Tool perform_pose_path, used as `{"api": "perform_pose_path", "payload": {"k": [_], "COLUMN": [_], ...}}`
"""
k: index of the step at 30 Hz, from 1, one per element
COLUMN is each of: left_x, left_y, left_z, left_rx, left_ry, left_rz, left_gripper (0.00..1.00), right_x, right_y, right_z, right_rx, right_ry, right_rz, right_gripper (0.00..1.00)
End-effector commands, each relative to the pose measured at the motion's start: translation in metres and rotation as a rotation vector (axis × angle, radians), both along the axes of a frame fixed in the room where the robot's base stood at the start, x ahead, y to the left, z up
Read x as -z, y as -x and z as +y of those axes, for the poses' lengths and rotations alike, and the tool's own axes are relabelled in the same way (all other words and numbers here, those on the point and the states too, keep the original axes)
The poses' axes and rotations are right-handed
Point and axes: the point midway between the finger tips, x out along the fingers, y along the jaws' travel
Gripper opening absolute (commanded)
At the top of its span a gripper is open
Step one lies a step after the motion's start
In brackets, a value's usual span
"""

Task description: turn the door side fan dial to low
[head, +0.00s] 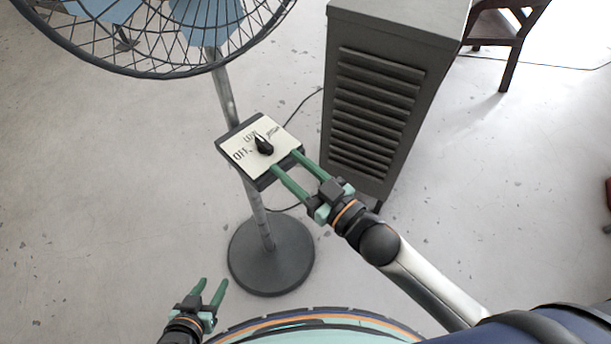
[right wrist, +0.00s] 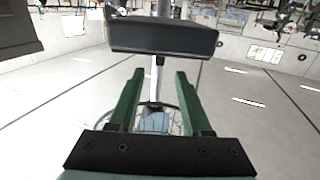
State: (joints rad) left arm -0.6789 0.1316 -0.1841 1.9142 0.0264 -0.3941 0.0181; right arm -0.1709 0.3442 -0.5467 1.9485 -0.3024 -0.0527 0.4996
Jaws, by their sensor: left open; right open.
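The fan dial (head: 264,146) is a black pointer knob on a pale panel (head: 244,160) with printed labels; "OFF" and a word like "LOW" show. The knob's exact setting is hard to tell. The panel sits on the pole of a standing fan (head: 155,40). My right gripper (head: 285,162) is open and empty, its green fingers at the panel's lower right edge, short of the knob. In the right wrist view the dark panel housing (right wrist: 163,37) lies just beyond the open fingers; the knob is not visible there. My left gripper (head: 212,286) is open and empty, low at the left.
A grey louvered cabinet (head: 385,95) stands close to the right of the panel. The fan's round base (head: 271,262) rests on the floor below. A dark wooden chair (head: 497,28) is at the upper right. The floor at left is clear.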

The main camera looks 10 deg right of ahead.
Motion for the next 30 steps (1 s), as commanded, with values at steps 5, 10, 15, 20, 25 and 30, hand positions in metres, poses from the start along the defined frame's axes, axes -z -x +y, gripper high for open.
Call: {"api": "perform_pose_path", "payload": {"k": [5,10,15,20,25,30], "left_x": [0.002,0.003,0.003,0.003,0.003,0.002], "left_y": [0.000,0.000,0.000,0.000,0.000,0.000], "left_z": [0.000,0.000,0.000,0.000,0.000,0.000], "left_rx": [0.000,0.000,0.000,0.000,0.000,0.000], "left_ry": [0.000,0.000,0.000,0.000,0.000,0.000], "left_rz": [0.000,0.000,0.000,0.000,0.000,0.000], "left_gripper": [0.50,0.50,0.50,0.50,0.50,0.50], "right_x": [0.002,0.001,0.000,0.000,0.000,0.005], "right_y": [0.022,0.032,0.034,0.034,0.034,0.034], "right_z": [-0.016,-0.022,-0.023,-0.023,-0.023,-0.026], "right_rx": [0.001,0.000,0.001,0.001,0.001,0.016], "right_ry": [0.002,0.001,0.002,0.001,0.001,0.005], "right_rz": [0.002,0.000,-0.001,-0.001,-0.001,0.017], "right_gripper": [0.49,0.49,0.49,0.49,0.49,0.49]}}
